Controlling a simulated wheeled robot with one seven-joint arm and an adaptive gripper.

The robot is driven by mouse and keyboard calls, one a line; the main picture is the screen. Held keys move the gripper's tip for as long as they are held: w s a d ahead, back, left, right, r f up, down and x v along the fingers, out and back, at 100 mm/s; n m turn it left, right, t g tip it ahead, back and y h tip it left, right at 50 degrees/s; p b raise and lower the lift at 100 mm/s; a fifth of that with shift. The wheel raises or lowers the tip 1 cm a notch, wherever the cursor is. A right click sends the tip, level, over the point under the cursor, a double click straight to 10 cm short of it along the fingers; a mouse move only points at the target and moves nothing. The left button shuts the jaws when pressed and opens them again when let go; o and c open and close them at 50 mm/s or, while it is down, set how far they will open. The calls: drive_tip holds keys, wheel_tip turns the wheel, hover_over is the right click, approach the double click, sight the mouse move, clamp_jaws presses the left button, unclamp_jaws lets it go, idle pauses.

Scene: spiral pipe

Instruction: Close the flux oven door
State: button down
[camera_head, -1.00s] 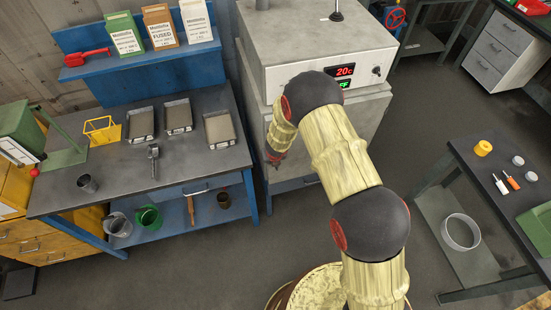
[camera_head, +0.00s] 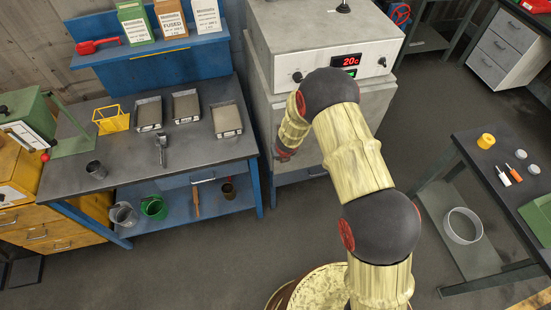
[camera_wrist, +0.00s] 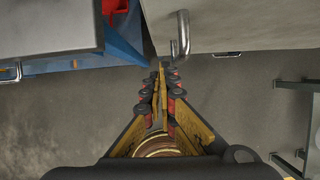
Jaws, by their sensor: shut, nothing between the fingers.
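The flux oven (camera_head: 325,45) is a grey box with a red "20c" display, on a grey lower body. My arm covers much of its front in the head view, so I cannot tell how far its door stands open there. In the wrist view a grey panel (camera_wrist: 240,22), seemingly the door, fills the top right and carries a metal bar handle (camera_wrist: 181,36). My gripper (camera_wrist: 163,72) is shut and empty, pointing up the picture just below and left of the handle, with no clear contact. It also shows in the head view (camera_head: 284,154), left of my arm.
A blue-framed workbench (camera_head: 170,150) with trays and a scoop stands left of the oven. A dark table (camera_head: 500,170) with small bottles stands at the right. The grey floor (camera_head: 235,250) between them is clear.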

drive_tip(key=p+v, duration=0.2)
drive_tip(key=v, duration=0.7)
drive_tip(key=shift+r, duration=0.25)
drive_tip(key=shift+d, duration=0.1)
